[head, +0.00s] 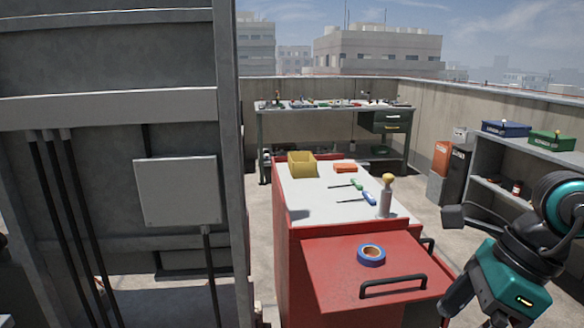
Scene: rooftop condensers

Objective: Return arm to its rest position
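My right arm (514,283), dark with teal covers, comes in from the right edge and is bent at the lower right. Its dark end parts lie just right of the red cart's (312,262) pulled-out top or drawer and its black handle. They appear apart from the cart, though the gap is hard to judge. I cannot make out the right fingertips clearly, nor whether they are open or shut. I see nothing held there. My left gripper is not in view.
A blue tape roll (371,255) lies on the cart's red front part. A grey metal frame (228,150) fills the left. A shelf (490,158) stands right, a workbench (318,112) behind.

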